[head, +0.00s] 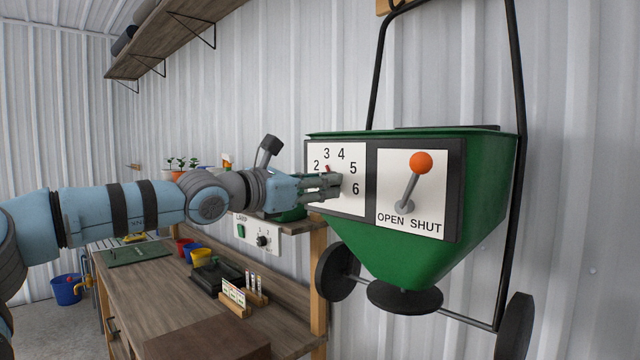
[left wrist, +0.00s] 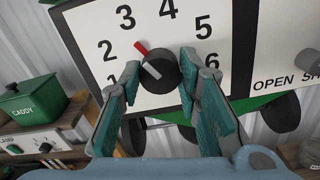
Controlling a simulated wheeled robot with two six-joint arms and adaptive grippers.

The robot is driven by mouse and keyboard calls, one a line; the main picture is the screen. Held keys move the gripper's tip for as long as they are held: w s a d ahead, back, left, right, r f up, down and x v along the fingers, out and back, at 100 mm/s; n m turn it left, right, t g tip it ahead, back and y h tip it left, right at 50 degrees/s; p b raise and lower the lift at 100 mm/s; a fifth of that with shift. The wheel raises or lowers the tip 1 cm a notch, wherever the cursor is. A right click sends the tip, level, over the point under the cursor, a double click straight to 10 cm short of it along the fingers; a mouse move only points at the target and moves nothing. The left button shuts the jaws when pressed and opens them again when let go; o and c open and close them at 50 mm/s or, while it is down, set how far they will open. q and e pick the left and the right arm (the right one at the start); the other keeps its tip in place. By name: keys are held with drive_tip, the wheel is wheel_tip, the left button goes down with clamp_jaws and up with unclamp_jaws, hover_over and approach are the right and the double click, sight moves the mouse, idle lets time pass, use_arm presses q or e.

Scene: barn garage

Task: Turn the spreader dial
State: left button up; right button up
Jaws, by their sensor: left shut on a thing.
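The green spreader (head: 450,262) hangs on the wall with a white dial plate (head: 347,203) numbered around an arc. The black dial knob (left wrist: 158,72) shows in the left wrist view. A red mark (left wrist: 141,47) at its upper left edge lies between 2 and 3, and a pale line crosses its face. My left gripper (head: 333,184) reaches in from the left and is shut on the knob; its fingers (left wrist: 160,76) are on either side of it. In the head view the gripper hides most of the knob. My right gripper is not in view.
A lever with an orange ball (head: 421,163) stands right of the dial, above OPEN and SHUT, leaning right. A green CADDY box (left wrist: 30,102) is left of the dial.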

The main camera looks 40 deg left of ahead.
use_arm(q)
drive_tip(key=shift+m, duration=1)
drive_tip(key=o, duration=1.1)
drive_tip(key=shift+o, duration=0.2)
drive_tip(key=shift+s, duration=0.15)
drive_tip(key=s, duration=0.7)
drive_tip(key=shift+s+a, duration=0.15)
drive_tip(key=shift+a, duration=0.25)
drive_tip(key=shift+d, duration=0.1)
